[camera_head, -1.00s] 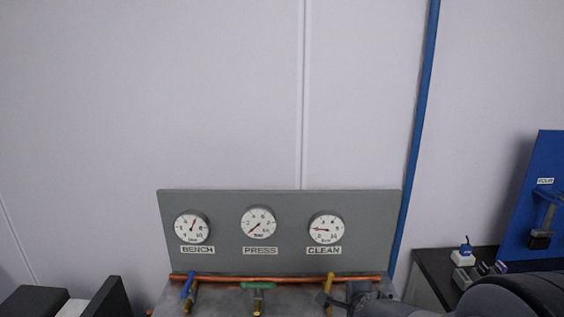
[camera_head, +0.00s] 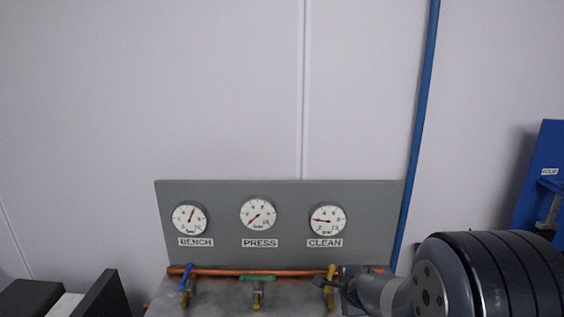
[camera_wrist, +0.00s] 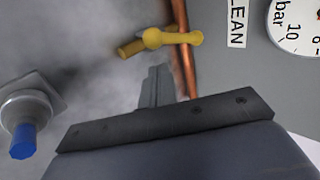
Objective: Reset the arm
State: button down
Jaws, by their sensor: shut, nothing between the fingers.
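My gripper (camera_head: 334,284) is at the lower right of the gauge panel in the head view, beside the yellow valve handle (camera_head: 330,274). In the wrist view my gripper (camera_wrist: 158,72) shows shut fingers with nothing held. The yellow valve (camera_wrist: 165,40) lies just beyond the fingertips there. I cannot tell whether they touch. My arm (camera_head: 450,285) reaches in from the lower right.
A grey panel (camera_head: 225,255) carries the BENCH (camera_head: 189,218), PRESS (camera_head: 258,213) and CLEAN (camera_head: 328,219) gauges. Below run a copper pipe (camera_head: 215,271), a blue valve handle (camera_head: 184,277) and a green one (camera_head: 257,278). A blue-tipped fitting (camera_wrist: 24,125) is left of my gripper in the wrist view.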

jog(key=shift+w+a+f+n+g+y+b, duration=0.1)
jog(key=shift+w+a+n+g+y+b, duration=0.15)
jog(key=shift+w+n+y, duration=0.4)
jog(key=shift+w+f+n+g+y+b, duration=0.15)
jog(key=shift+w+n+g+y, duration=0.2)
jog(key=shift+w+n, duration=0.35)
jog(key=shift+w, duration=0.1)
